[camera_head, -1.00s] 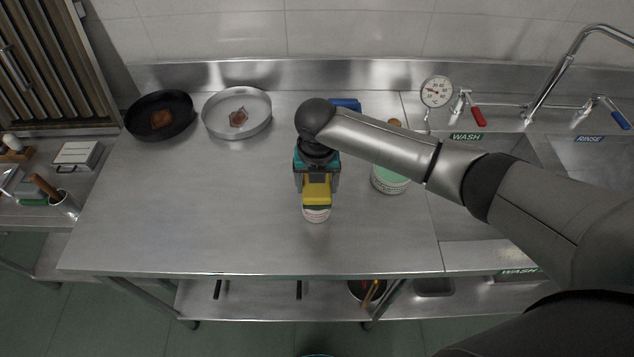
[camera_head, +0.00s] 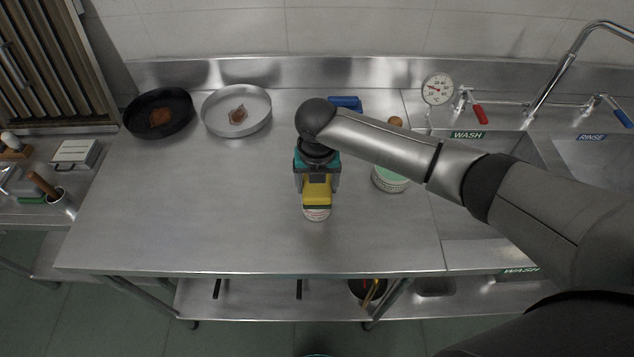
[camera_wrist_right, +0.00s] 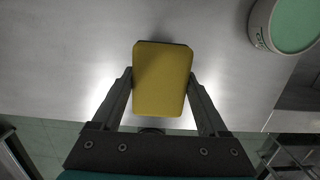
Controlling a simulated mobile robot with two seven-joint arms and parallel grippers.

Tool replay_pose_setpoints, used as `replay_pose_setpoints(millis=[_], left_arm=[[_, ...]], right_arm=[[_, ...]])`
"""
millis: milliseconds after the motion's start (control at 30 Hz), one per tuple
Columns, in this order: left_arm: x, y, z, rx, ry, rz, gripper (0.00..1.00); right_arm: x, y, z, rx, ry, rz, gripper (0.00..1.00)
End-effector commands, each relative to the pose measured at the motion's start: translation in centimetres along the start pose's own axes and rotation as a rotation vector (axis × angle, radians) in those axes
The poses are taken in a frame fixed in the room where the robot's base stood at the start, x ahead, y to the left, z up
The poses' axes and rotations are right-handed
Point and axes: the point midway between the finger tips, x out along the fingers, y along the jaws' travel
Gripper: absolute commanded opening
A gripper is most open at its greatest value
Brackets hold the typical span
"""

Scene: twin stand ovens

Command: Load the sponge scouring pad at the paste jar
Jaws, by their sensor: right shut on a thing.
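My right gripper (camera_head: 317,185) is shut on a yellow sponge scouring pad (camera_head: 317,190) over the steel table. In the right wrist view the sponge (camera_wrist_right: 162,80) sits between the two fingers of my right gripper (camera_wrist_right: 161,92). A round tub with green contents (camera_head: 390,180) stands to the right, partly behind my arm. It also shows in the right wrist view (camera_wrist_right: 292,28). My left gripper is not in view.
A dark pan (camera_head: 158,113) and a light pan (camera_head: 236,111), each with a brown patch, stand at the back left. A blue object (camera_head: 345,103) lies behind my wrist. Sinks with a tap (camera_head: 560,75) are at the right. The table's left middle is clear.

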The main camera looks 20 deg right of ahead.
Motion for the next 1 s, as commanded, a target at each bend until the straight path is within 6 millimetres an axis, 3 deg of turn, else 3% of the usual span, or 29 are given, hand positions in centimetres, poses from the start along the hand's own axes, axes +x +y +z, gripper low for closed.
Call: replay_pose_setpoints(millis=[1000], left_arm=[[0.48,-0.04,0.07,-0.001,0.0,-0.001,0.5]], right_arm=[[0.92,0.02,-0.15,-0.001,0.001,0.0,0.32]])
